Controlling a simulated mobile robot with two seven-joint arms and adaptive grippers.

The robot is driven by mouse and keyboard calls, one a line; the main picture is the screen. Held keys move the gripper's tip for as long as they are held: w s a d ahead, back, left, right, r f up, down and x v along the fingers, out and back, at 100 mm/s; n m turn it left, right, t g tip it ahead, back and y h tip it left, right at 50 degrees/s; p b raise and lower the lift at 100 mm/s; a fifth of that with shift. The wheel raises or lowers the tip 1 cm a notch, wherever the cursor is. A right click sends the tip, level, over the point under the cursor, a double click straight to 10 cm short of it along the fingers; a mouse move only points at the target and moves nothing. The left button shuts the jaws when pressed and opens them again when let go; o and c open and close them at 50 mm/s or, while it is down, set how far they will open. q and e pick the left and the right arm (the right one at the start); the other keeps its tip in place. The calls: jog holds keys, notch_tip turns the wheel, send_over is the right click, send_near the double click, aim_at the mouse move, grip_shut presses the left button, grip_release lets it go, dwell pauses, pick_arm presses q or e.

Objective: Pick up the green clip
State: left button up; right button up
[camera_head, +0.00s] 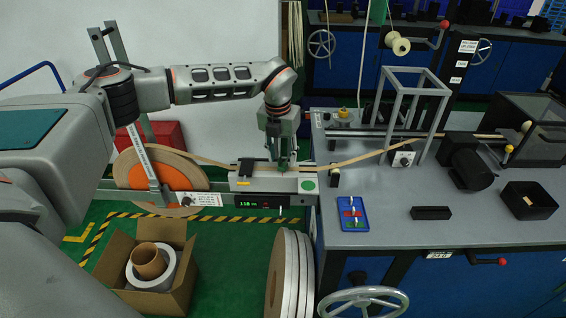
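My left gripper (282,160) points down over the pale block of the tape line, close to the tan tape. Something small and green shows at its fingertips and may be the green clip. It is too small to tell whether the fingers are shut on it. A blue tray (341,221) lies on the grey bench to the right, with small red and pale pieces in it. I cannot make out a green clip in the tray for sure. My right gripper is not in view.
The tan tape (375,154) runs from the orange-centred reel (160,176) over the pale block (262,184) to the bench (450,219). A grey frame (388,105) stands on the bench. A black block (431,213) lies right of the tray. A cardboard box (116,251) stands on the floor.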

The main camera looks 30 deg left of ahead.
pick_arm(q)
jog(key=shift+w+f, duration=0.2)
jog(key=shift+f, duration=0.9)
jog(key=c, duration=1.1)
jog(key=shift+r, duration=0.15)
